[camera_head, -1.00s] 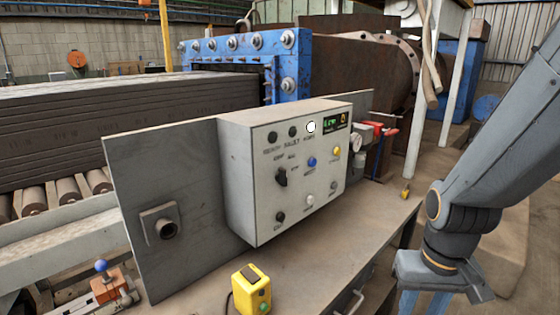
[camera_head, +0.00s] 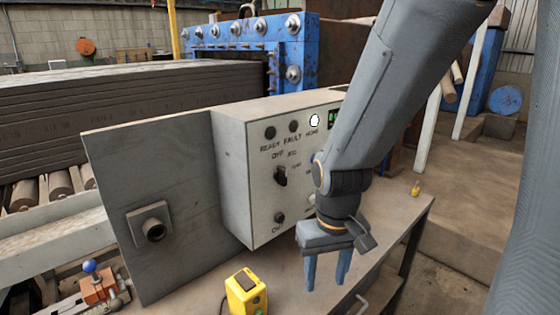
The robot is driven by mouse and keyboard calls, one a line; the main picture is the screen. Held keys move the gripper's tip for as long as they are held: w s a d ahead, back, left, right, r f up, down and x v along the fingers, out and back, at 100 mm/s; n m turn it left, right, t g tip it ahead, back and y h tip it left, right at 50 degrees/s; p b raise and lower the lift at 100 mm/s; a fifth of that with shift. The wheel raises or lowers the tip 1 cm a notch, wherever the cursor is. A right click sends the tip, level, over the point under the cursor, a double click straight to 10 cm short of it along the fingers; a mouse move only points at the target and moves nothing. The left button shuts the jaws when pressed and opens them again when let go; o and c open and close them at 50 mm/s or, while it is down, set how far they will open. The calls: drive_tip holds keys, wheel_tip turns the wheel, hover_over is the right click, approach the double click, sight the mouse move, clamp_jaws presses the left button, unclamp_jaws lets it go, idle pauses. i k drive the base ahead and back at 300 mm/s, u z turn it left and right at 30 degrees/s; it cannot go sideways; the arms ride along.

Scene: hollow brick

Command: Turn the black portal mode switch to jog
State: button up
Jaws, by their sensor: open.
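The black mode switch (camera_head: 280,177) is a dark knob on the front of a light grey control box (camera_head: 232,185). Small labels stand around it, one reading OFF above it; its exact setting is too small to tell. My gripper (camera_head: 325,285) points down in front of the lower right of the box, to the right of and below the switch, apart from it. Its two blue fingers are open with nothing between them. My arm hides the right part of the box's panel.
A black knob (camera_head: 280,217) sits below the switch, and a lit white lamp (camera_head: 314,120) is at the top. A yellow device (camera_head: 246,293) stands on the bench (camera_head: 190,290) in front. A grey plate (camera_head: 115,190) with a socket is at left. Space before the switch is clear.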

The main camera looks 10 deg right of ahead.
sight(280, 175)
drive_tip(key=u, duration=2.15)
drive_tip(key=k, duration=1.15)
drive_tip(key=z, duration=2.2)
